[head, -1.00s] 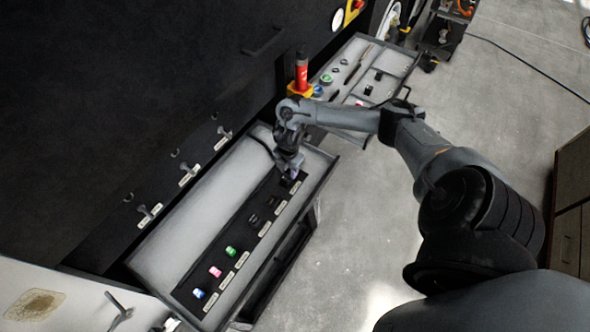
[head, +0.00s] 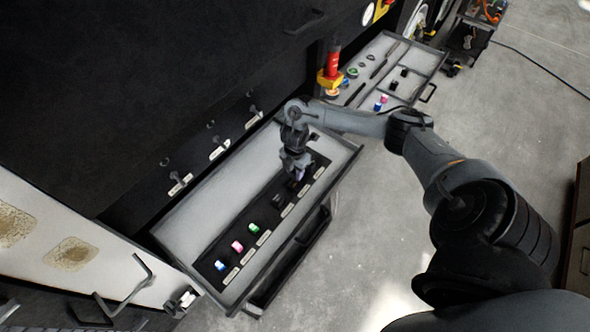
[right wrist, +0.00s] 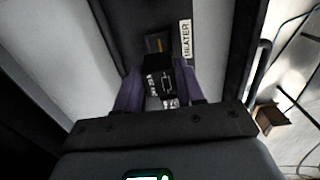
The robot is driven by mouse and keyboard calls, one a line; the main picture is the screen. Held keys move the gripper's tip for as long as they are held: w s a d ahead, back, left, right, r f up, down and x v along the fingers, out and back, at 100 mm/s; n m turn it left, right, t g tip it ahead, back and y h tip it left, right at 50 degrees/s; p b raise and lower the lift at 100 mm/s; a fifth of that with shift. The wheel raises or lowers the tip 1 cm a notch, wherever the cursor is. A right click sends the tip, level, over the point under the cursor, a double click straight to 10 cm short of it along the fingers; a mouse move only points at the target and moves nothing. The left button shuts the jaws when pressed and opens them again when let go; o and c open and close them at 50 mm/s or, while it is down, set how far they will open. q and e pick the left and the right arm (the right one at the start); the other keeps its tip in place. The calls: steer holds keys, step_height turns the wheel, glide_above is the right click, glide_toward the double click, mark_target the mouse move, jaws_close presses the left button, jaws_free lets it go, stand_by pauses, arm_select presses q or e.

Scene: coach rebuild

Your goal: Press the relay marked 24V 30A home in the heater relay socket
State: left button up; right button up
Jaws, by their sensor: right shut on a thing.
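My right gripper (head: 299,176) is over the far part of the dark strip in the near drawer. In the right wrist view its purple fingers (right wrist: 160,92) are shut on a black relay (right wrist: 162,80) with white print. The print is too blurred to read in full. Just ahead of the relay is a dark socket (right wrist: 158,44) with a brownish contact, beside a white label reading HEATER (right wrist: 186,38). The relay's front end is close to the socket or overlaps it; I cannot tell whether it is seated. My left gripper is not in view.
The strip (head: 240,222) also holds blue (head: 220,266), pink (head: 237,246) and green (head: 255,228) pieces beside white labels. A second open drawer (head: 425,62) with small parts lies beyond my forearm.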

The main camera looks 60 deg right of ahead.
step_height(320, 180, down, 2)
steer(key=shift+f+b, duration=0.2)
steer(key=shift+b, duration=0.8)
steer(key=shift+f+b, duration=0.65)
steer(key=shift+f, duration=0.75)
steer(key=shift+p, duration=0.35)
stand_by(0.4)
